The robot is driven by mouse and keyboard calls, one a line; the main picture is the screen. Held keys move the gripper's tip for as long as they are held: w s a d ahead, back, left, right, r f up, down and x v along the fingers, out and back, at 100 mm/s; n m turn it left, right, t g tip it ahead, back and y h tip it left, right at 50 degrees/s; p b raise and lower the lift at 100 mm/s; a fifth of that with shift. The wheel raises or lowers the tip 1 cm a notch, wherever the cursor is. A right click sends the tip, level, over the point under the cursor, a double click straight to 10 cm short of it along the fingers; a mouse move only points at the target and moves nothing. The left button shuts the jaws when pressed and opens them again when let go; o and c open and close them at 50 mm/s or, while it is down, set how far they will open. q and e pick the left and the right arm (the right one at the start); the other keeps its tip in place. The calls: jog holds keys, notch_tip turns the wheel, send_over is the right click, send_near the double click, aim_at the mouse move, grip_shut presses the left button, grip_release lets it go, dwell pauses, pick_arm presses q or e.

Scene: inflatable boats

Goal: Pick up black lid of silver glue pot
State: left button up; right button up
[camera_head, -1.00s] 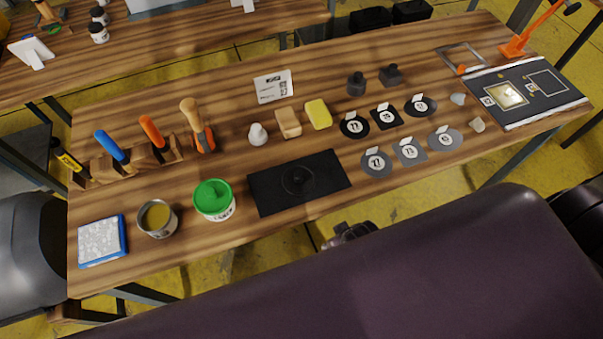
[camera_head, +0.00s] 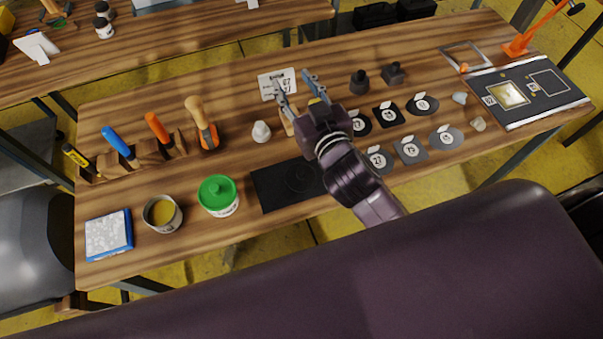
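An open silver pot (camera_head: 162,213) with yellow contents stands at the table's front left. A white pot with a green lid (camera_head: 217,190) stands to its right. I see no black lid on the silver pot; a dark round shape lies on the black mat (camera_head: 272,188), hard to make out. Two small black objects, one (camera_head: 359,82) beside the other (camera_head: 393,74), stand at the back. My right gripper (camera_head: 293,77) is open and empty, its fingers pointing to the back of the table over the card area. It partly hides the yellow sponge and the wooden block. My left gripper is out of view.
A tool rack (camera_head: 140,157) stands at the left, with a blue-framed pad (camera_head: 109,234) in front of it. A white knob-shaped piece (camera_head: 261,131), a card (camera_head: 277,84) and several numbered discs lie on the table. A black panel (camera_head: 540,90) is at the right.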

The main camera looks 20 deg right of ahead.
jog(key=s+a+r+n+t+y, duration=0.1)
jog(key=a+r+n+t+y, duration=0.1)
jog(key=a+r+n+y, duration=1.05)
jog(key=s+a+r+n+g+y, duration=0.2)
jog(key=s+a+g+y, duration=0.15)
jog(key=a, duration=0.25)
jog(key=s+a+r+n+g+y, duration=0.2)
jog(key=s+a+n+g+y, duration=0.1)
jog(key=a+g, duration=0.2)
jog(key=s+a+f+n+g+h, duration=0.1)
jog(key=s+a+f+n+g, duration=0.45)
jog(key=f+g, duration=0.2)
jog(key=m+g+h, duration=0.2)
jog(key=h, duration=1.7)
send_over(302, 171)
jog(key=f, duration=2.2)
jog(key=shift+a+f, duration=0.3)
jog(key=shift+w+d+f, duration=0.1)
jog(key=shift+d+f, duration=0.1)
jog(key=shift+d, duration=0.15)
jog(key=f+p, duration=0.3)
jog(key=f, duration=0.3)
jog(key=shift+s+f, duration=0.15)
jog(key=shift+s, duration=0.05)
jog(key=shift+f, duration=0.55)
jog(key=shift+a, duration=0.1)
jog(key=c, duration=1)
